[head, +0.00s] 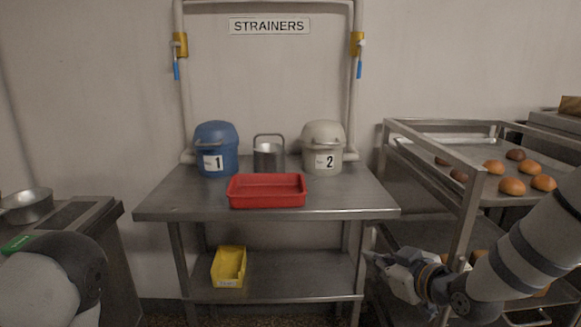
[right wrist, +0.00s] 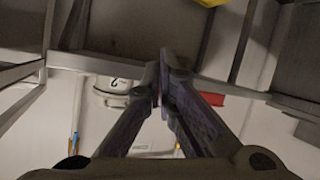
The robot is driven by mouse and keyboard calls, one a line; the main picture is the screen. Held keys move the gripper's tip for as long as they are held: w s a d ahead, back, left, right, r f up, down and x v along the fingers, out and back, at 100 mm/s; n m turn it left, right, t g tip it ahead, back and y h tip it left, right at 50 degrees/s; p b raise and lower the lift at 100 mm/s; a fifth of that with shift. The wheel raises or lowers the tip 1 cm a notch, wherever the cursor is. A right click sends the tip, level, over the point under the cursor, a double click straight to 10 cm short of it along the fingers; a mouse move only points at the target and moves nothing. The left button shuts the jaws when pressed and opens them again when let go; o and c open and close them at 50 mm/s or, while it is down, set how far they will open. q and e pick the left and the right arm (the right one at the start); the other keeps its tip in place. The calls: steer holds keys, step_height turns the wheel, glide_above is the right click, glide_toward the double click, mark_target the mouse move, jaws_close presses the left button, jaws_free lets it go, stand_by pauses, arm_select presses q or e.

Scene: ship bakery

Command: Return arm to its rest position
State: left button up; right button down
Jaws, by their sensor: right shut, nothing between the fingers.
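My right gripper (head: 376,262) is at the lower right of the head view, in front of the right edge of the steel table (head: 350,201). Its arm comes in from the right. In the right wrist view the fingers of the right gripper (right wrist: 163,75) meet with nothing between them. My left arm shows only as a rounded link at the lower left of the head view, and its gripper is out of the picture.
The table holds a blue container (head: 215,140), a metal strainer (head: 268,158), a white container (head: 323,135) and a red tray (head: 267,202). A yellow bin (head: 229,268) sits on the lower shelf. A bun rack (head: 470,185) stands beside my right arm.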

steer(key=s+f+m+g+h, duration=0.2)
steer(key=s+f+m+g, duration=0.3)
steer(key=s+f, duration=1.4)
steer(key=s+d+f+m+g+h, duration=0.1)
steer(key=s+g, duration=0.3)
steer(key=s, duration=1)
steer(key=s+d+f+m+g+h, duration=0.1)
steer(key=s+g, duration=0.4)
steer(key=s, duration=0.8)
step_height(320, 180, down, 2)
steer(key=d+h, duration=0.1)
steer(key=d, duration=0.1)
steer(key=shift+s+d+f+m, duration=0.2)
steer(key=shift+s+d+m, duration=0.1)
steer(key=shift+s+d, duration=0.1)
